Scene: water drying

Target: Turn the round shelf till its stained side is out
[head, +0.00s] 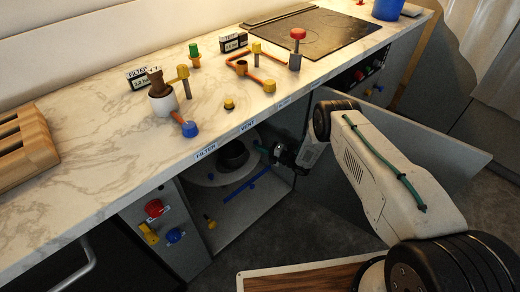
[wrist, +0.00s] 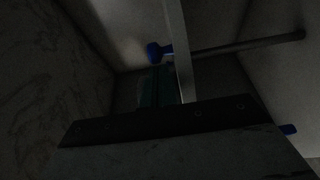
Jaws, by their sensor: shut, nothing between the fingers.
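The round shelf (head: 205,178) is a pale disc inside the open cabinet under the counter in the head view. A dark round pot (head: 232,155) is in the cabinet at the shelf. I cannot make out a stain on the part that shows. My gripper (head: 262,150) reaches into the cabinet from the right, beside the shelf, shut and empty; whether it touches the shelf I cannot tell. In the dark wrist view, teal fingers (wrist: 158,88) show below a blue knob (wrist: 155,53) and beside a pale upright strip (wrist: 178,50).
A blue bar (head: 246,184) lies low in the cabinet, with a yellow knob (head: 210,222) near its front. The open grey door (head: 430,145) stands right, behind my arm. The marble counter (head: 90,125) overhangs the opening. In the wrist view a grey rod (wrist: 250,44) crosses the right side.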

